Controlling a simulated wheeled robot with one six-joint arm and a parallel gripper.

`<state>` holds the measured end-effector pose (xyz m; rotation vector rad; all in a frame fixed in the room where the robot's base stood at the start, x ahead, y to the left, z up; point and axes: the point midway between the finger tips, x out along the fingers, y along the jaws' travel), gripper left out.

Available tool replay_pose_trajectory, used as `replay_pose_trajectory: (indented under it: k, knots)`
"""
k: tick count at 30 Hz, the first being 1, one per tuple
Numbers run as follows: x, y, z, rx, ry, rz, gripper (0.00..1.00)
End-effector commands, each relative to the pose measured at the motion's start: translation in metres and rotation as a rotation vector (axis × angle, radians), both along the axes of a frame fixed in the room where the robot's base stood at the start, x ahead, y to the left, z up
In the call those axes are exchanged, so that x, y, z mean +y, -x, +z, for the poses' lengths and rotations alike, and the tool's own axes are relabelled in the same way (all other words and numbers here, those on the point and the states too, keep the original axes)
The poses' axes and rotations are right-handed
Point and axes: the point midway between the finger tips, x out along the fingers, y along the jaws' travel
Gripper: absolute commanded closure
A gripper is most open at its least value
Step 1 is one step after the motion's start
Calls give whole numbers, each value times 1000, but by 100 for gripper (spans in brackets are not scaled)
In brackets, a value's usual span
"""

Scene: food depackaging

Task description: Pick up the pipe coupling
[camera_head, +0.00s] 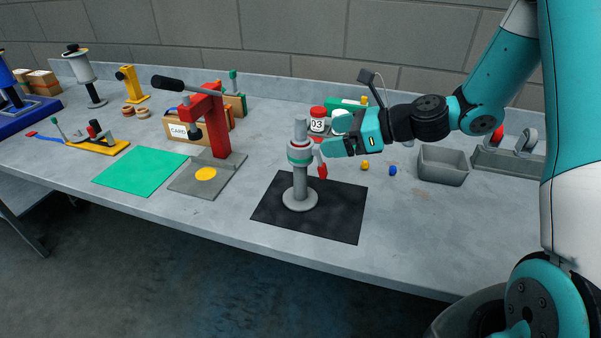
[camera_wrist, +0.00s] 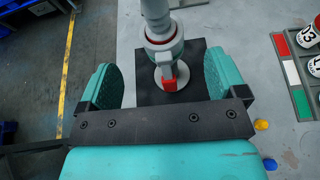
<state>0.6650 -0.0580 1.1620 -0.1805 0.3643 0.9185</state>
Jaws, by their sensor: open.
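The pipe coupling (camera_head: 300,153), a grey collar with a teal band, sits around the upright grey pipe stand (camera_head: 299,185). A red lever (camera_head: 322,169) hangs at its right side. In the wrist view the coupling (camera_wrist: 164,48) is at the top centre, with the red lever (camera_wrist: 169,82) towards me. My gripper (camera_head: 333,147) is just right of the coupling in the head view. In the wrist view its teal fingers are wide apart and empty, and the coupling lies between and slightly beyond their tips. I cannot tell whether anything touches.
The stand is on a black mat (camera_head: 335,222). A red press (camera_head: 215,125) stands to the left, with a green mat (camera_head: 139,173) beyond it. A grey bin (camera_head: 443,165) is at right. Small yellow and blue pieces (camera_head: 392,170) lie behind. The front right table is clear.

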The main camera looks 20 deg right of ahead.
Motion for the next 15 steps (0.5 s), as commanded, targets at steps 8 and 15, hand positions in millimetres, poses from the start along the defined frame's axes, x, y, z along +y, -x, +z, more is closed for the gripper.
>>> replay_pose_trajectory:
  k: [8, 15]
  knots:
    - [27, -19, -13, 0, 1, 1, 10]
    - [46, -34, -24, 2, 1, 5, 10]
